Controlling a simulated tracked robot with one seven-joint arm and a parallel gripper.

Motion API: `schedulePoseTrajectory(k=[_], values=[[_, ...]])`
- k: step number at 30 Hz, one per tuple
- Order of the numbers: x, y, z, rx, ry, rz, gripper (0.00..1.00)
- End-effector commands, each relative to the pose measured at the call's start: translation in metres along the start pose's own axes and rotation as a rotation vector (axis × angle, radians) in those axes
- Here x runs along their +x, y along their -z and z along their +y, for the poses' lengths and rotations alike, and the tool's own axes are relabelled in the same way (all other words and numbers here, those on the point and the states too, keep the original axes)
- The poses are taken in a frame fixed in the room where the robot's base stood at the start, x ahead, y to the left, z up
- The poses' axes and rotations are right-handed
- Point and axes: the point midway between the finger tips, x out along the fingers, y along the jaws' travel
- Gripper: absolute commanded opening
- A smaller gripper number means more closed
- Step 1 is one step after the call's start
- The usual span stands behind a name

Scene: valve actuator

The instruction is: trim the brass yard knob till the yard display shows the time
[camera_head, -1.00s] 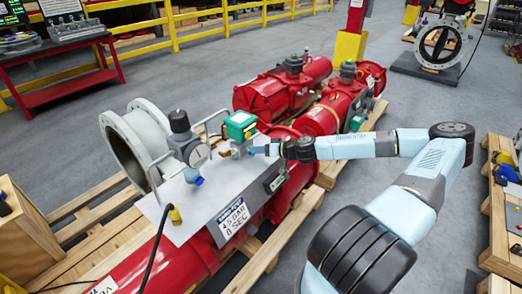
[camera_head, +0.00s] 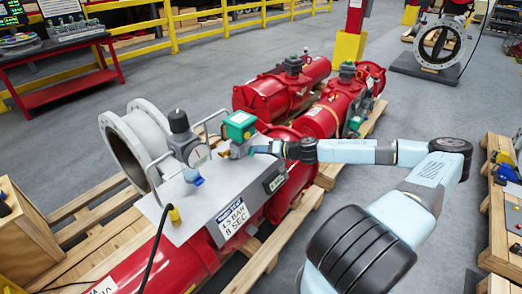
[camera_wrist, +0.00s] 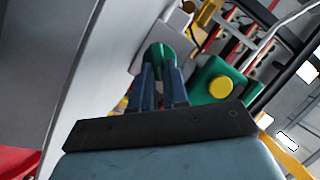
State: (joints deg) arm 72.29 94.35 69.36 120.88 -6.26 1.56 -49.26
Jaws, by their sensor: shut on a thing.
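My gripper (camera_head: 252,149) reaches in from the right to the fittings on top of the grey panel. In the wrist view its two dark fingers (camera_wrist: 158,80) are shut on a green rounded knob (camera_wrist: 158,54). No brass surface is clear between the fingers; the fingers and wrist hide part of the knob. A white placard (camera_head: 233,219) on the panel's front reads a BAR value above what looks like 8 SEC. A small dark display (camera_head: 275,183) sits right of it, too small to read.
A green box (camera_head: 239,126) stands beside my gripper; a green box with a yellow button (camera_wrist: 220,88) shows in the wrist view. A gauge (camera_head: 197,154) and bent metal rails stand left. Red actuators lie on wooden pallets.

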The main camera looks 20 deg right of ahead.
Motion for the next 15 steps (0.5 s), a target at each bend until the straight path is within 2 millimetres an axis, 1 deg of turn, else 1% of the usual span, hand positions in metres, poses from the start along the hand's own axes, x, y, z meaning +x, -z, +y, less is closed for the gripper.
schedulePoseTrajectory(k=[1, 5, 14, 15], values=[[0.0013, 0.0005, 0.0027, 0.03, 0.009, 0.003, 0.0], [0.0015, 0.0004, 0.0029, 0.071, 0.027, 0.002, 0.0], [0.0016, 0.0004, 0.0027, 0.075, 0.028, 0.001, 0.0], [0.0016, 0.0004, 0.0027, 0.075, 0.028, 0.001, 0.18]])
